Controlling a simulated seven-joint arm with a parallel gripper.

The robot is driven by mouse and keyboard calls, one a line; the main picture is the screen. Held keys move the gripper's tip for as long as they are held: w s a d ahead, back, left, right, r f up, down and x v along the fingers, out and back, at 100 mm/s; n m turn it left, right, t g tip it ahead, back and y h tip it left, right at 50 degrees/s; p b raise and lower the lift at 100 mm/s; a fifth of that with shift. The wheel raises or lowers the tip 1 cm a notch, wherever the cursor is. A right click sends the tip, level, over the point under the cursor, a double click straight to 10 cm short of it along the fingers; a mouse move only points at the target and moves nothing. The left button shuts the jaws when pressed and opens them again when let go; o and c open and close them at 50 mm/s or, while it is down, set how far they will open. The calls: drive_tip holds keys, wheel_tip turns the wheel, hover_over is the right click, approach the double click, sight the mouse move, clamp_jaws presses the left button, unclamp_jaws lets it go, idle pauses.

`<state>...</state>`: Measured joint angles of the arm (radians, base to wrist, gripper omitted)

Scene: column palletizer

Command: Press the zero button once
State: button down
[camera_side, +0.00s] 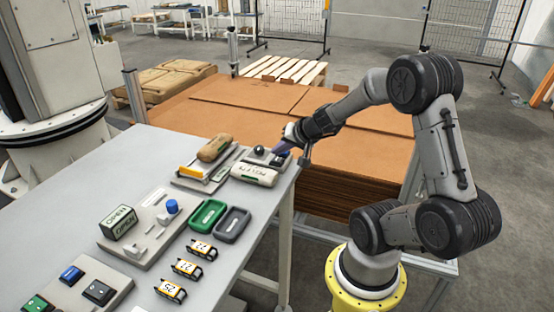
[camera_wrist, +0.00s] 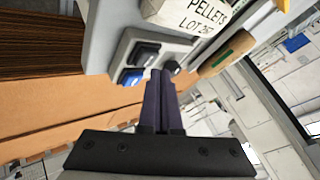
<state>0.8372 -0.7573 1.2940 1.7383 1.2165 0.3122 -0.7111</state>
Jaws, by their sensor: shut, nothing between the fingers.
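A small light-grey device at the table's far right corner has a panel with small controls. In the wrist view the panel shows a blue button (camera_wrist: 131,76), a dark button (camera_wrist: 146,53) and a dark round knob (camera_wrist: 172,68). No label can be read, so I cannot tell which is the zero button. My gripper (camera_wrist: 158,73) is shut and empty, its purple fingertips over the panel between the blue button and the knob. In the side view my gripper (camera_side: 279,149) reaches this corner from the right. I cannot tell whether the tips touch anything.
A white pellets bag (camera_side: 255,174) lies beside the panel. A brown roll-shaped item (camera_side: 214,147) lies left of it. Green (camera_side: 208,214) and grey (camera_side: 233,224) trays and several numbered blocks stand nearer. Stacked brown sheets (camera_side: 350,141) stand behind the table.

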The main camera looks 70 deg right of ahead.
sight(279, 161)
drive_tip(key=shift+r, duration=0.1)
drive_tip(key=shift+r, duration=2.45)
